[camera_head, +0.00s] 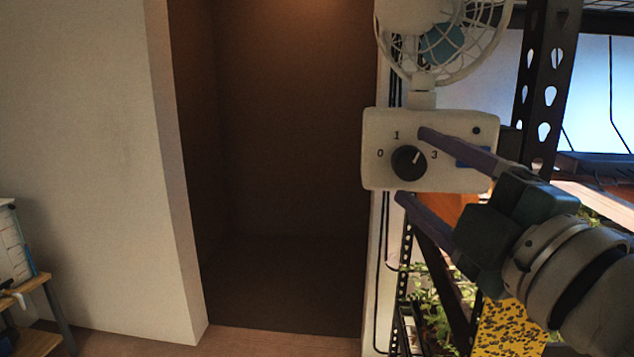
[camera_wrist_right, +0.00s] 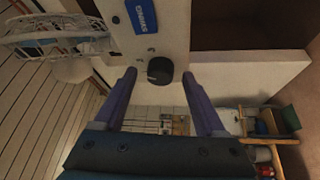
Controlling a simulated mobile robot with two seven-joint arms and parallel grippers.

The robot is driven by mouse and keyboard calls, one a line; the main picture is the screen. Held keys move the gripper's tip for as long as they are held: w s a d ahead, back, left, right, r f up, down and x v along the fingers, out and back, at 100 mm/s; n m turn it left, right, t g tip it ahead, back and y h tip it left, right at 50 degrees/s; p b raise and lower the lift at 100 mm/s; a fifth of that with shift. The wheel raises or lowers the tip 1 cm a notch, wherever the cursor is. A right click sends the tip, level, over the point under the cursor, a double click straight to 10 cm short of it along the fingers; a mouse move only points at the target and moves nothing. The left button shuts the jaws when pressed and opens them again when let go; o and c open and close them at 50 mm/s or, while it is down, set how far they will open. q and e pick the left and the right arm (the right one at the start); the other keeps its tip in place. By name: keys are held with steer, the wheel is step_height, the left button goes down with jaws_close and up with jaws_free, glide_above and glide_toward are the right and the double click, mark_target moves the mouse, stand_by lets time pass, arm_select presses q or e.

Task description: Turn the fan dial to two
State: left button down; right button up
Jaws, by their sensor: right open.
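The fan dial (camera_head: 408,163) is a round black knob on a white control box (camera_head: 375,122), under the white caged fan (camera_head: 425,85). The numbers 0, 1 and 3 show around it. The spot between 1 and 3 is hidden by a finger of my right gripper. The dial's white mark points up and right, between 1 and 3. My right gripper (camera_head: 413,165) is open, one finger above and one below the dial. In the right wrist view the dial (camera_wrist_right: 160,70) sits between the fingertips (camera_wrist_right: 159,74), with gaps on both sides. My left gripper is not in view.
A black perforated rack post (camera_head: 545,90) stands right of the box. Seedlings (camera_head: 435,315) and a yellow speckled card (camera_head: 510,325) are below my right arm. A dark recess (camera_head: 285,150) opens left of the box. A small shelf (camera_head: 35,300) stands far left.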

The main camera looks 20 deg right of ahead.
steer(key=s+a+f+b, duration=0.1)
steer(key=s+b, duration=0.2)
steer(key=s, duration=0.6)
steer(key=shift+s+f+b, duration=0.2)
steer(key=shift+b, duration=0.2)
